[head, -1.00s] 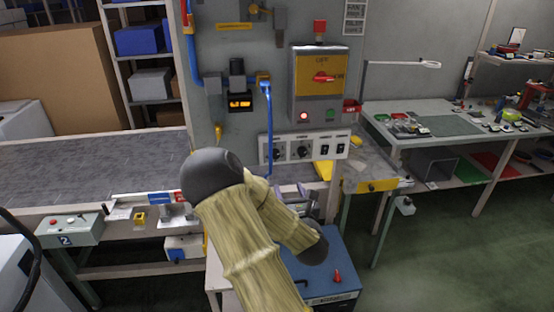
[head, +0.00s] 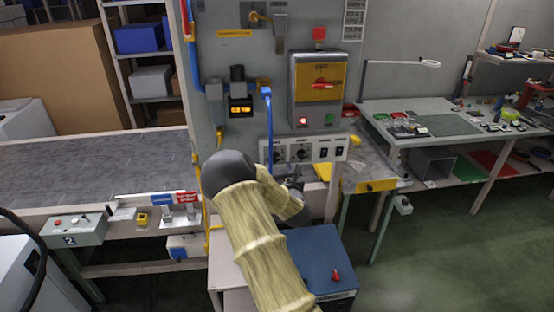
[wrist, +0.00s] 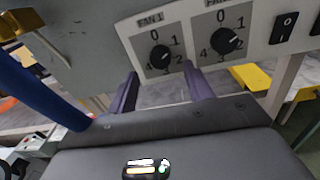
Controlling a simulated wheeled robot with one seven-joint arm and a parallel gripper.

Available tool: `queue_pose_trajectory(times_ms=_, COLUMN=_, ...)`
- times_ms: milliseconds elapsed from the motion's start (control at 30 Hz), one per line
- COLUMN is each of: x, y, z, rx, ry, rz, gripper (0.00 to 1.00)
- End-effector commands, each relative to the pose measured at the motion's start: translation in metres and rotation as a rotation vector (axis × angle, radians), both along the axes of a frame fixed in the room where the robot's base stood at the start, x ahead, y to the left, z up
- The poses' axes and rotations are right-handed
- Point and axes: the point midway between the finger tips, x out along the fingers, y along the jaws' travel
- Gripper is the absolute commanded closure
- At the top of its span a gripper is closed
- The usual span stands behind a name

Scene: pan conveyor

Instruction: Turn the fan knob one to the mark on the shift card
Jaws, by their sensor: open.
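The FAN 1 knob (wrist: 160,57) is a black round knob on a grey dial plate numbered 0 to 4, with 0 at the top. Its pointer direction is too small to tell. The FAN 2 knob (wrist: 226,41) sits to its right. In the head view both are on a white panel (head: 318,148), with the FAN 1 knob (head: 277,156) at left. My gripper (wrist: 160,71) is open and empty, its purple fingers pointing at the panel just below the FAN 1 dial, apart from the knob. My arm partly hides it in the head view.
Black rocker switches (wrist: 285,27) are on the same panel, right of the knobs. Above is a yellow OFF/ON switch box (head: 318,80). A printed sheet (head: 354,20), unreadable, hangs at the top. A blue-topped cabinet (head: 315,255) stands below.

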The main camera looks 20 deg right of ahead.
Motion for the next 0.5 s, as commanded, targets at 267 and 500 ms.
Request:
queue_pose_trajectory(times_ms=267, x=0.035, y=-0.008, z=0.001, rx=0.0, ry=0.001, rz=0.0, gripper=0.49)
queue_pose_trajectory(times_ms=500, x=0.043, y=-0.01, z=0.0, rx=0.001, ry=0.001, rz=-0.001, gripper=0.49)
